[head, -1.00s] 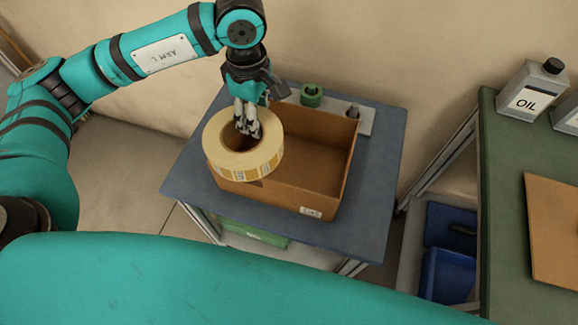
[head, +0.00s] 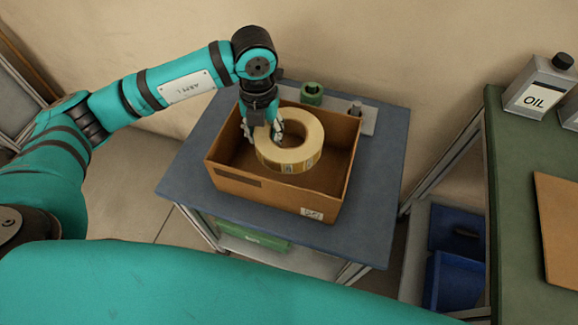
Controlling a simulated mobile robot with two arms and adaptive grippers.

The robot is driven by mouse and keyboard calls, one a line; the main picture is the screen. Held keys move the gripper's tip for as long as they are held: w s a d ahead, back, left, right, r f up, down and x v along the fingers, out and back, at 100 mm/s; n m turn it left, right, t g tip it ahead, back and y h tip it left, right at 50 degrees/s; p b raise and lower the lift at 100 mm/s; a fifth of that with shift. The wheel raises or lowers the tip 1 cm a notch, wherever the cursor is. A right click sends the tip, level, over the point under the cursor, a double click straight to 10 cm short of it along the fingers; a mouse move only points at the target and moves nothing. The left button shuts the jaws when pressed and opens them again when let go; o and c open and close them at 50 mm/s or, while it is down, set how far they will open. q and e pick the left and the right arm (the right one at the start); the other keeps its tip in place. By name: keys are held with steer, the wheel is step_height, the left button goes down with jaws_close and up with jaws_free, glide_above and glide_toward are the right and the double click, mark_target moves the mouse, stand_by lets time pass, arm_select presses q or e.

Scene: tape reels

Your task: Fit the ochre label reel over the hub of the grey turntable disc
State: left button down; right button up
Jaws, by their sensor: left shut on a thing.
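The ochre label reel (head: 305,158), a wide cream ring with printed labels on its side, is over the open cardboard box (head: 270,198), within its outline. I cannot tell whether it touches the box floor. My left gripper (head: 264,137) is shut on the left side of the reel's ring, one finger outside and one in its hole. I cannot make out the grey turntable disc or its hub. My right gripper is not in view.
The box stands on a blue-topped table (head: 375,205). Behind it a light grey plate (head: 372,122) bears a green reel (head: 312,92) and a small grey post (head: 356,107). At right, a green bench (head: 512,210) bears an oil can (head: 537,92).

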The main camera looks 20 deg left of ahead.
arm_select(q)
steer(key=shift+f+n, duration=0.4)
steer(key=shift+n, duration=0.7)
steer(key=shift+f, duration=4.8)
steer(key=shift+f, duration=0.15)
steer(key=c, duration=0.8)
jaws_free()
steer(key=shift+c, duration=0.2)
